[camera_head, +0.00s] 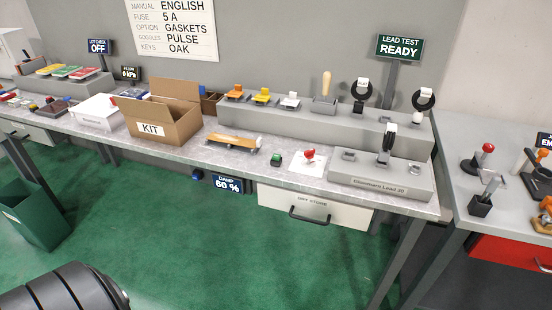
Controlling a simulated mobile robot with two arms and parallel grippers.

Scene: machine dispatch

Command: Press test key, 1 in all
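A small dark block with a green top (275,159) sits on the front part of the grey bench, left of a white plate (300,169) with a red ball knob (309,153). No label marks either as the test key, so I cannot tell which it is. A grey fixture box (378,186) with a lettered front stands to their right, with an upright black and silver device (388,140) on it. A screen (400,47) on a post behind reads LEAD TEST READY. Neither of my grippers is in view.
An open cardboard box marked KIT (150,128) and a long orange-topped piece (234,141) stand to the left. A grey raised shelf (335,120) runs along the back. A drawer (313,206) is under the bench.

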